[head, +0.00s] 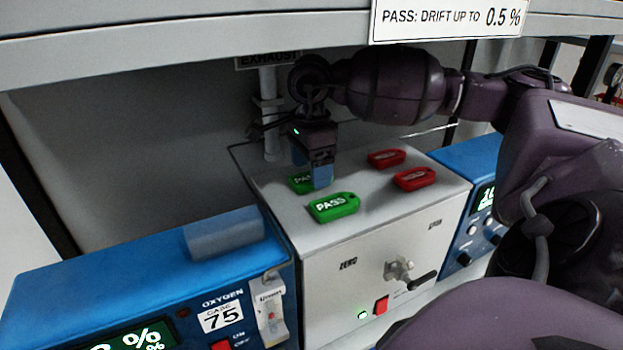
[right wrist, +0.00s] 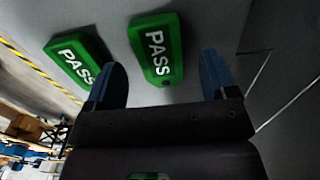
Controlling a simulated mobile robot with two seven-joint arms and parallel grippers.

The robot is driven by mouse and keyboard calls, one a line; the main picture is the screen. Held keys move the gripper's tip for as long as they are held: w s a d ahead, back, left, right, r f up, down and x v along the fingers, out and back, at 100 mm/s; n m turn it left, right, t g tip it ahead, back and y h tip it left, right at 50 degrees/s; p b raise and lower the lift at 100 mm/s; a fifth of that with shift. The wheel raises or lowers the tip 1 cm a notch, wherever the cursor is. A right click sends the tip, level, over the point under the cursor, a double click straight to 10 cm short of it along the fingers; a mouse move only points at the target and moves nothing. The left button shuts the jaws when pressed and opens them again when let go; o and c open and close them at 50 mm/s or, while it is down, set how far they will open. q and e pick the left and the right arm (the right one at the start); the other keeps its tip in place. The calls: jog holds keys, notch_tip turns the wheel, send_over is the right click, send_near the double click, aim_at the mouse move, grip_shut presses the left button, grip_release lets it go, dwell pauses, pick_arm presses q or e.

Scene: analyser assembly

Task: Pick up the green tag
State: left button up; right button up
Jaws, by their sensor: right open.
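Two green tags marked PASS lie flat on top of the grey analyser box. The front green tag (head: 333,207) is fully in view in the head view. The rear green tag (head: 300,184) is partly hidden behind a blue fingertip. My right gripper (head: 313,172) points down over the rear tag, open and empty. In the right wrist view, one green tag (right wrist: 157,50) lies ahead of the gap between the blue fingers of the right gripper (right wrist: 163,75). The other green tag (right wrist: 75,60) lies beyond the left finger. My left gripper is not in view.
Two red tags, a rear one (head: 386,158) and a front one (head: 414,178), lie to the right on the grey box (head: 380,235). A blue oxygen unit (head: 130,270) stands left, another blue unit (head: 465,155) right. A shelf (head: 180,40) overhangs; an exhaust pipe (head: 269,110) stands behind.

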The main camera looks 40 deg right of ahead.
jog(key=shift+f, duration=0.85)
jog(key=c, duration=1)
jog(key=shift+r, duration=0.1)
